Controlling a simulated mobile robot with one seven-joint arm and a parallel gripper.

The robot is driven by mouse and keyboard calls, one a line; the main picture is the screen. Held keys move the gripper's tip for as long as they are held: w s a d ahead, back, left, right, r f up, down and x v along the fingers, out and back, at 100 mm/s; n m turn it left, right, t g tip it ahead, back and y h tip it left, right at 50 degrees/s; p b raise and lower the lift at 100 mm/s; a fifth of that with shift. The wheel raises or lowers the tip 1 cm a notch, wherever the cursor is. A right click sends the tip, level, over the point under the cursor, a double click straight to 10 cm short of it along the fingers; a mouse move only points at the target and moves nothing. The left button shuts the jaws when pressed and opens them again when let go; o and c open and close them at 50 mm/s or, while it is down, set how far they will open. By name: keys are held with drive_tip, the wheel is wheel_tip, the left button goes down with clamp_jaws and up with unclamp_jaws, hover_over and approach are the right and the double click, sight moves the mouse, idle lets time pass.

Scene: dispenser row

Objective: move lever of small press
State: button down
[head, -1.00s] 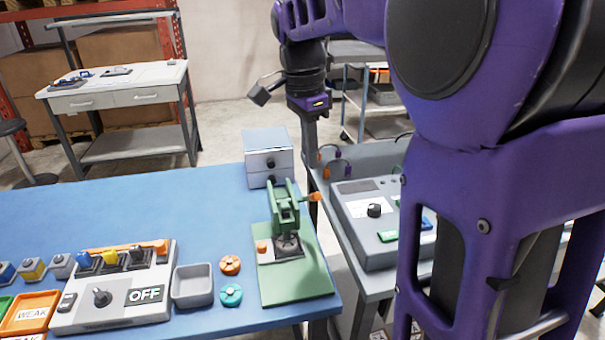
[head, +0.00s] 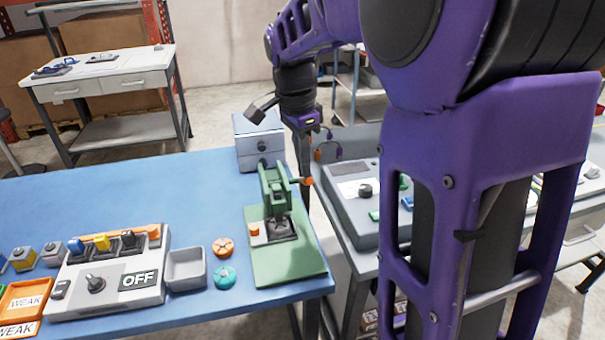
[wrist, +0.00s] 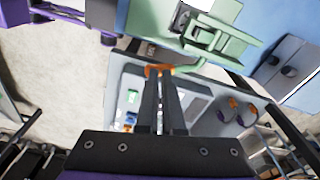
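The small press (head: 270,185) is green and stands on a green base plate (head: 290,262) at the right end of the blue table. Its lever has an orange knob (head: 303,181) on the right side. In the wrist view, the press (wrist: 215,38) is at the top and the orange knob (wrist: 149,70) shows at my fingertips. My gripper (head: 305,174) points down at the knob from above. It also shows in the wrist view (wrist: 160,82), with a narrow gap between its two dark fingers. I cannot tell whether it touches or grips the knob.
A grey box with dark knobs (head: 258,145) stands behind the press. A grey control panel (head: 365,222) is on the neighbouring table to the right. A grey tray (head: 186,283), orange and teal round pieces, and a panel marked OFF (head: 108,285) are to the left.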

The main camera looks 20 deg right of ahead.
drive_tip(key=shift+f, duration=0.2)
wheel_tip(320, 180, down, 4)
drive_tip(key=shift+r+b, duration=0.2)
drive_tip(key=shift+b, duration=1.05)
drive_tip(key=shift+r, duration=0.15)
drive_tip(key=a, duration=0.2)
drive_tip(key=r+p, duration=0.1)
drive_tip(key=shift+s+a, duration=0.3)
drive_tip(key=shift+a, duration=0.1)
wheel_tip(320, 180, up, 17)
drive_tip(key=a+p, duration=0.1)
drive_tip(key=p, duration=0.1)
drive_tip(key=shift+s+a+r, duration=0.2)
drive_tip(key=shift+a, duration=0.15)
